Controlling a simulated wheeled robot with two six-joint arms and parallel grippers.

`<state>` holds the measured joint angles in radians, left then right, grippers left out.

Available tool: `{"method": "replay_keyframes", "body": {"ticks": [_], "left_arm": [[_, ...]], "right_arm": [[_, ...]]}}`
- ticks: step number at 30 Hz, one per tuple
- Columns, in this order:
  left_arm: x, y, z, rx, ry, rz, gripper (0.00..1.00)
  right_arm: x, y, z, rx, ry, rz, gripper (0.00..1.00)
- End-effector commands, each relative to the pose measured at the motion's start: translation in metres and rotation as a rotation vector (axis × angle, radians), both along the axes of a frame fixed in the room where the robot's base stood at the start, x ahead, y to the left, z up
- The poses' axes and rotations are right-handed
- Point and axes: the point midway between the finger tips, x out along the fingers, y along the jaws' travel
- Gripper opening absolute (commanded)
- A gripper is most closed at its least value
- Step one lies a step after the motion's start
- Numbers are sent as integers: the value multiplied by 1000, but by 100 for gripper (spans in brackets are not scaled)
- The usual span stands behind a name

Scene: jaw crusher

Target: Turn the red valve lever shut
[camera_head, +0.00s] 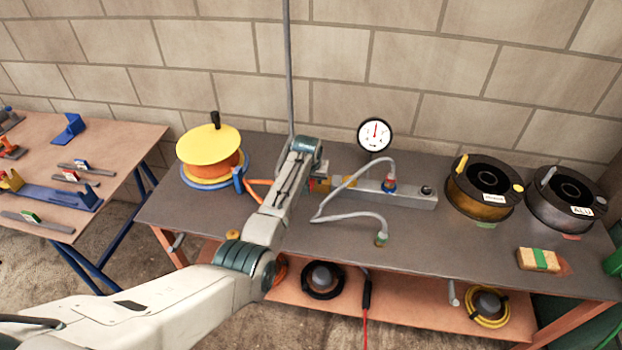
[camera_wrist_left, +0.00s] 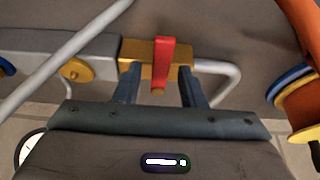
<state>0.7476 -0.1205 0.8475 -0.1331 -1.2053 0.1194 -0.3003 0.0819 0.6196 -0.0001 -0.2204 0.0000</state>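The red valve lever (camera_wrist_left: 165,62) sits on a brass-yellow valve body (camera_wrist_left: 135,52) at the end of a grey block, near the centre top of the left wrist view. My left gripper (camera_wrist_left: 159,74) is open, with one dark finger on each side of the lever and visible gaps between. In the head view, my left arm reaches over the bench and mostly hides its gripper and the lever. The valve body (camera_head: 342,182) partly shows there beside my wrist, on the grey manifold block (camera_head: 400,194). My right gripper is in neither view.
A pressure gauge (camera_head: 375,135) stands behind the block. A grey hose (camera_head: 350,217) loops in front of it. A yellow-topped orange spool (camera_head: 208,147) is to the left; two dark spools (camera_head: 483,188) (camera_head: 567,199) are to the right. The bench top (camera_head: 450,255) in front is mostly clear.

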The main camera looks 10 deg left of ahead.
Motion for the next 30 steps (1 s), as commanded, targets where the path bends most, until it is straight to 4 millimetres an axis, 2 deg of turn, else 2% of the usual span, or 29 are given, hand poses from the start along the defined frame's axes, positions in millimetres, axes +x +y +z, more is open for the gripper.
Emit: {"method": "replay_keyframes", "body": {"ticks": [9, 14, 30], "left_arm": [[-1, 0, 0, 0, 2, -1, 40], [-4, 0, 8, 0, 0, -1, 40], [-36, -2, 85, 0, -1, -1, 40]], "right_arm": [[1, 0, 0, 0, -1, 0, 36], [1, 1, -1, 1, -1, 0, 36], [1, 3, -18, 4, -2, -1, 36]]}}
